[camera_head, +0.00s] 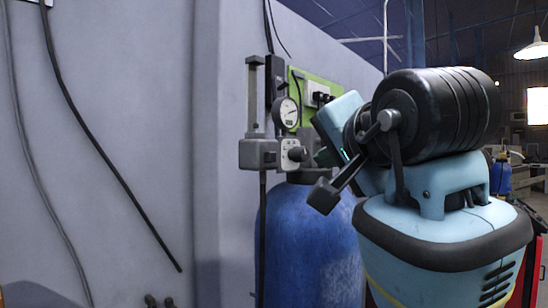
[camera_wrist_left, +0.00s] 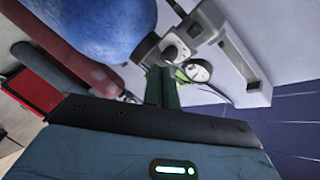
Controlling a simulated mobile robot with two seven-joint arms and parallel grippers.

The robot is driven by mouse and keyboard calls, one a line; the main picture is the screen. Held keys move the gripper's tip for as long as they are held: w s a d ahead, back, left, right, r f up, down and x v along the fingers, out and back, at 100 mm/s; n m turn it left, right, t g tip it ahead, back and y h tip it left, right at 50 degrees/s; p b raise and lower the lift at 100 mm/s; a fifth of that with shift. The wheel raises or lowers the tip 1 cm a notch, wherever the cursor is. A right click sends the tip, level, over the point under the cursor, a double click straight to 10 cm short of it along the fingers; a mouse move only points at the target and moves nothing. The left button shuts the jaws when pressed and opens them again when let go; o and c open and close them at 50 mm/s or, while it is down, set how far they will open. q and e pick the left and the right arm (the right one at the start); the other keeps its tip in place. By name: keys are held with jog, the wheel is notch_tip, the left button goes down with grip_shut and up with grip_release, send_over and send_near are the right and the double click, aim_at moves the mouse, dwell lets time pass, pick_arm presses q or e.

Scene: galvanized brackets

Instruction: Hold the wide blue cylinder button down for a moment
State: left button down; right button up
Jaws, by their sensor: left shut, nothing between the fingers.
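The wide blue cylinder (camera_head: 310,245) stands upright against the grey wall, partly hidden by my arm. It also fills the top left of the left wrist view (camera_wrist_left: 100,25). Above it are a grey valve fitting with a dark round knob (camera_head: 297,154) on a pale plate and a round gauge (camera_head: 288,112). I cannot tell for certain which part is the button. My left gripper (camera_head: 323,157) is just right of the fitting, its tips partly hidden. In the wrist view its dark green fingers (camera_wrist_left: 162,86) are together and empty, pointing at the fitting; contact is unclear.
A green panel with a black-and-white socket (camera_head: 318,94) is on the wall behind. Dark cables (camera_head: 85,130) hang at the left. A red cylinder (camera_wrist_left: 70,50) and a red box (camera_wrist_left: 30,92) show in the wrist view. A smaller blue cylinder (camera_head: 500,178) is far right.

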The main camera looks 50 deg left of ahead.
pick_arm(q)
jog(key=shift+s+a, duration=0.2)
jog(key=shift+a, duration=1.4)
jog(key=shift+s+a, duration=0.15)
jog(key=shift+a, duration=1.45)
jog(key=shift+a, duration=0.2)
jog(key=shift+a, duration=0.25)
jog(key=shift+s+a, duration=0.1)
jog(key=shift+a, duration=0.35)
dwell(0.9)
jog(key=shift+d, duration=0.15)
dwell(0.9)
jog(key=shift+d, duration=0.75)
jog(key=shift+d, duration=0.15)
jog(key=shift+w+d, duration=0.2)
jog(key=shift+d, duration=1)
jog(key=shift+w+d, duration=0.2)
jog(key=shift+d, duration=0.95)
